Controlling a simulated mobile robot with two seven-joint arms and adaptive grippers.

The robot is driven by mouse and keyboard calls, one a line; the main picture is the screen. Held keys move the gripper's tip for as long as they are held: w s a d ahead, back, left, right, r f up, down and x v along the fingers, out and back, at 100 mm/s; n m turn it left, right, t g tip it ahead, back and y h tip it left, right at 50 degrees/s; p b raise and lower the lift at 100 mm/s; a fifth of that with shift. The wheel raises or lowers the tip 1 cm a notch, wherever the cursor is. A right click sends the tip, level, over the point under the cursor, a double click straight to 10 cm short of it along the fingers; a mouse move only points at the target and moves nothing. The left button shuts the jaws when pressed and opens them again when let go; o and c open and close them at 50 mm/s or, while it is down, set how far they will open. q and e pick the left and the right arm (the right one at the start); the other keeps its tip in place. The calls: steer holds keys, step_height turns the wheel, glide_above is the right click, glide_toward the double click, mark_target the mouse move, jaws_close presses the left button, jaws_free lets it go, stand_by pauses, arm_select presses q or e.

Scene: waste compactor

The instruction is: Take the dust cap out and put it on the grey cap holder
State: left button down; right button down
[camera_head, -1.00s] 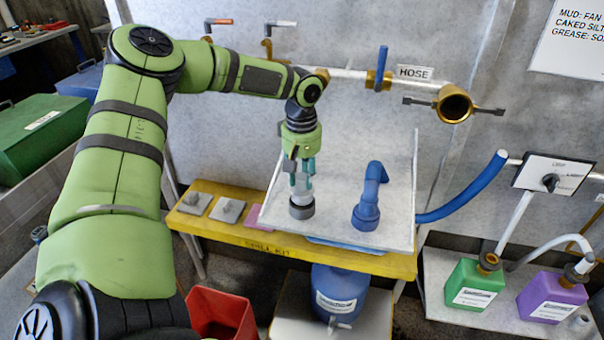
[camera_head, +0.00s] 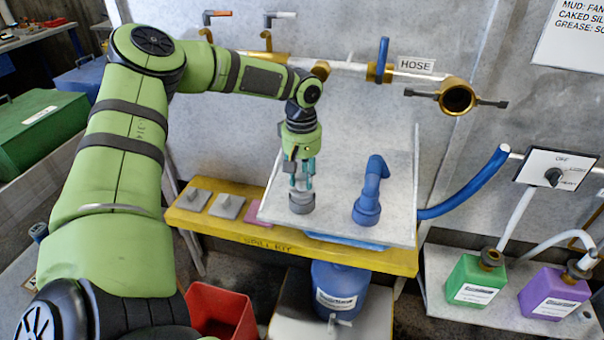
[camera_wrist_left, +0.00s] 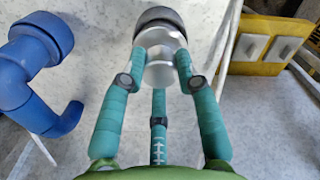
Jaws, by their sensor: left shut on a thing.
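My left gripper (camera_head: 302,178) points down over the white tray, its teal fingers closed around a pale cylindrical piece, which looks like the dust cap (camera_head: 300,188). In the left wrist view the fingertips (camera_wrist_left: 160,70) hug the pale cap (camera_wrist_left: 160,42). At the cap's far end is a dark grey ring (camera_wrist_left: 162,17), which looks like the grey cap holder; it also shows in the head view (camera_head: 302,205). The cap stands roughly upright on or in it; whether it is fully seated I cannot tell. My right gripper is not in view.
A blue elbow pipe (camera_head: 368,195) stands on the tray (camera_head: 335,215), right of the gripper. The brass hose coupling (camera_head: 457,97) on the wall is open. Grey square plates (camera_head: 227,206) lie on the yellow bench (camera_head: 350,258) to the left. A red bin (camera_head: 220,310) stands below.

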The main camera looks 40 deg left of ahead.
arm_select(q)
steer(key=shift+f+b, duration=0.6)
steer(key=shift+f, duration=0.2)
steer(key=c, duration=0.8)
jaws_free()
steer(key=shift+o, duration=1)
steer(key=shift+r+p, duration=2.65)
steer(key=shift+r, duration=0.9)
